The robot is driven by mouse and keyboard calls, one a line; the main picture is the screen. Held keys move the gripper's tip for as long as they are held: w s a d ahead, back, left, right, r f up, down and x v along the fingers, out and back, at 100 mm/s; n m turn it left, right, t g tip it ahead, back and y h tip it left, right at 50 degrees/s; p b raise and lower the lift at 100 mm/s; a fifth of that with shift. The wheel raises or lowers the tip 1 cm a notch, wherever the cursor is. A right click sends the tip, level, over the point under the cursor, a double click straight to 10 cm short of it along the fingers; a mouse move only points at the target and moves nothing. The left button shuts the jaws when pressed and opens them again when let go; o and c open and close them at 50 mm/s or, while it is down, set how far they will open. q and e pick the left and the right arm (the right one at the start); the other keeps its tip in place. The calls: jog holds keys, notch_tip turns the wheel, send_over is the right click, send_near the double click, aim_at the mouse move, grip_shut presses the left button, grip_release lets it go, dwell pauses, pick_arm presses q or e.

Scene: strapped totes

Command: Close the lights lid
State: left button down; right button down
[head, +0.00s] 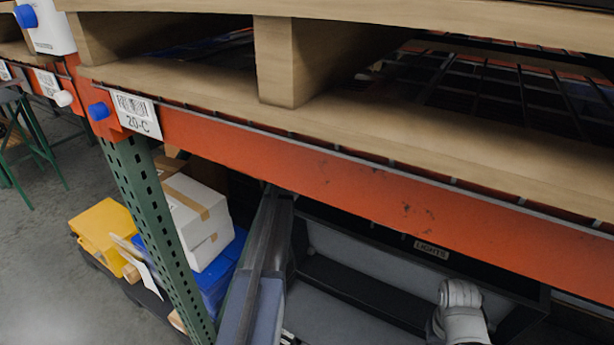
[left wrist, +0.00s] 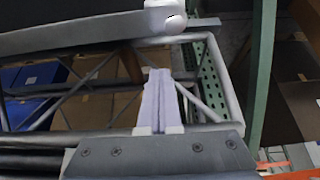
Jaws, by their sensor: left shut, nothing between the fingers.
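The dark tote with the LIGHTS label (head: 432,249) sits under the orange beam in the head view. Its inside shows grey, so it is open at the top.
The orange beam (head: 340,180) and wooden pallet (head: 200,85) hang low over the tote. A green post (head: 150,220) stands left. Beyond it are a white carton (head: 193,222), a blue bin (head: 218,275) and a yellow box (head: 103,238). Open floor (head: 40,250) lies far left.

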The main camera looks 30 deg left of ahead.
pick_arm(q)
jog(key=f+b, duration=0.1)
jog(key=s+f+b, duration=0.1)
jog(key=f, duration=0.1)
jog(key=s+f+b, duration=0.1)
jog(key=shift+f, duration=0.2)
jog(key=shift+w, duration=0.1)
